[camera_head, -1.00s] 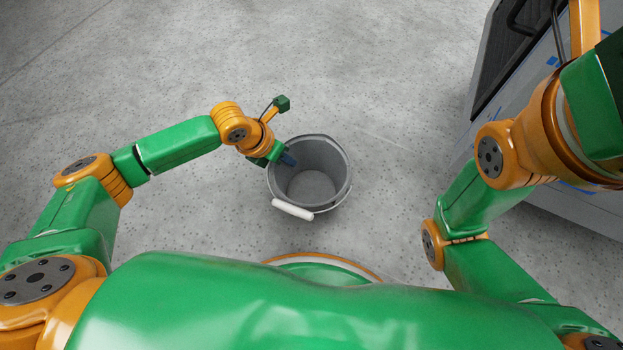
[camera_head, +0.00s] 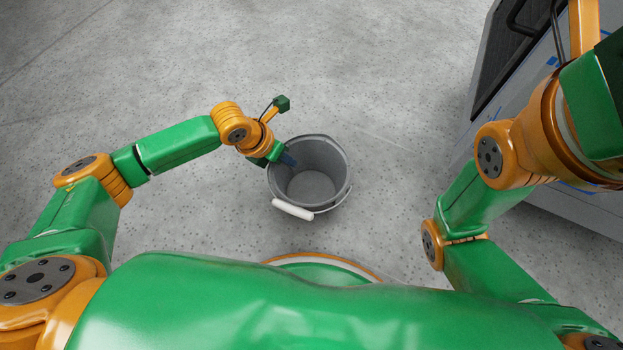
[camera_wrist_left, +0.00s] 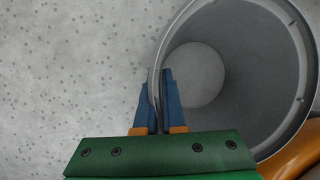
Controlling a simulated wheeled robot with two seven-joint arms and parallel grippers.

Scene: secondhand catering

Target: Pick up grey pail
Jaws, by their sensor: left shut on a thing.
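The grey pail (camera_head: 335,180) stands in the middle of the head view, open end up and empty inside. Its white handle grip (camera_head: 293,210) hangs on the side nearest me. My left gripper (camera_head: 287,159) is at the pail's left rim. In the left wrist view my left gripper (camera_wrist_left: 158,102) has its blue fingers on either side of the rim of the pail (camera_wrist_left: 240,65), shut on the wall. My right arm is raised at the right of the head view, and its gripper is out of frame.
A grey steel appliance (camera_head: 530,85) with a dark front panel and blue tape pieces stands at the right. The speckled grey floor (camera_head: 400,60) around the pail is clear on the left and beyond it.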

